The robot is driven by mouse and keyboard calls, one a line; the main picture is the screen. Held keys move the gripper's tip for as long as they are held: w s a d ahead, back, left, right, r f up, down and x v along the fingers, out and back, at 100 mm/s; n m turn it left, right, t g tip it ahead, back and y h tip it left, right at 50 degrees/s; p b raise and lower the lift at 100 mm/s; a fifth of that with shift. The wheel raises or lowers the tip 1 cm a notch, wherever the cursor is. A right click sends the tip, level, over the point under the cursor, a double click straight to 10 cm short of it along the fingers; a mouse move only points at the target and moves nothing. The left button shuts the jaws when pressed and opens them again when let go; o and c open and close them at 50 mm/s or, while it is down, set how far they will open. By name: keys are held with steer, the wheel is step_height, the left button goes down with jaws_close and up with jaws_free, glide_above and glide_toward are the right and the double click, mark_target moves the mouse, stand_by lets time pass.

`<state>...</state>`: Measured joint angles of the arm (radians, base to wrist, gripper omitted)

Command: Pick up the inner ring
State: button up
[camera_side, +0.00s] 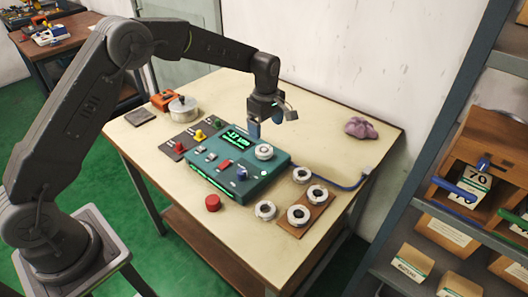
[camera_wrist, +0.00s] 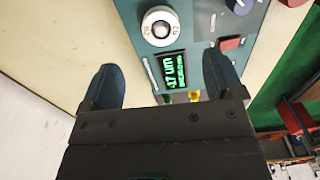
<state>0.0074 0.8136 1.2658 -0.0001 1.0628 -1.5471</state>
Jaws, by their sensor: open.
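A pale round ring-like part (camera_side: 264,151) sits on the teal gauge box (camera_side: 220,172), right of its green display. In the wrist view this round part (camera_wrist: 160,26) sits on the teal panel, beyond my fingertips. Several other pale rings lie on the right of the table: one ring (camera_side: 301,174) behind, one (camera_side: 265,210) in front, and more on a brown board (camera_side: 308,214). I cannot tell which of these is the inner ring. My gripper (camera_side: 254,131) is open and empty above the back of the gauge box, and its blue fingers (camera_wrist: 162,80) are spread apart, touching no ring.
A red button (camera_side: 212,202) stands in front of the gauge box. Small coloured knobs on a dark panel (camera_side: 194,140), a metal pot (camera_side: 183,109) and an orange block (camera_side: 164,99) are left. A purple cloth (camera_side: 361,128) lies back right. A shelf (camera_side: 440,200) stands right.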

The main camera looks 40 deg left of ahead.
mark_target(265, 149)
steer(key=f, duration=0.9)
steer(key=shift+a+f, duration=0.1)
steer(key=shift+a, duration=0.1)
steer(key=c, duration=1.2)
